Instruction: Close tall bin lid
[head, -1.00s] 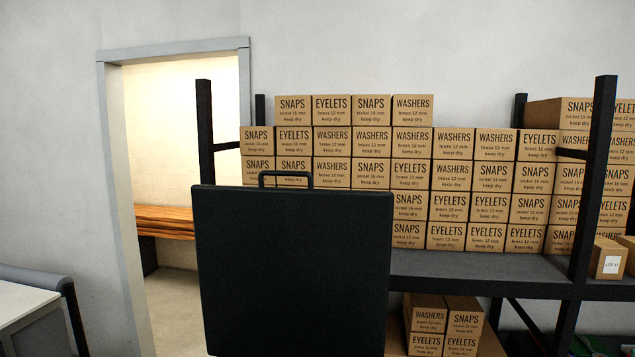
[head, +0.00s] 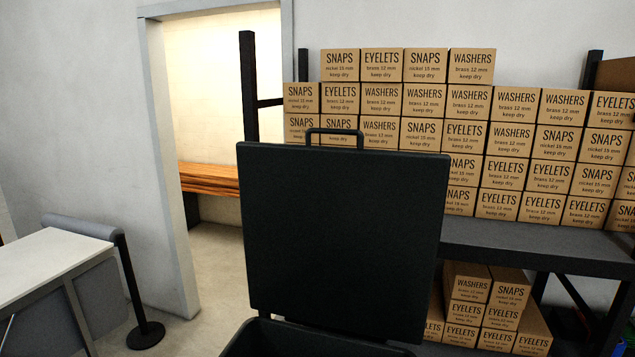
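The tall bin's lid (head: 340,235) is a dark, near-black square panel with a loop handle (head: 334,133) on its top edge. It stands open and upright, in the middle of the head view. The rim of the tall bin (head: 262,335) shows just below it at the bottom edge; the rest of the bin is out of view. Neither of my grippers is in view.
A dark shelf (head: 540,245) behind the lid carries stacked cardboard boxes (head: 470,135), with more boxes below. At left are a white-topped table (head: 45,265) and a dark post (head: 140,300) on a round base. An open doorway (head: 215,120) lies behind, with clear floor before it.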

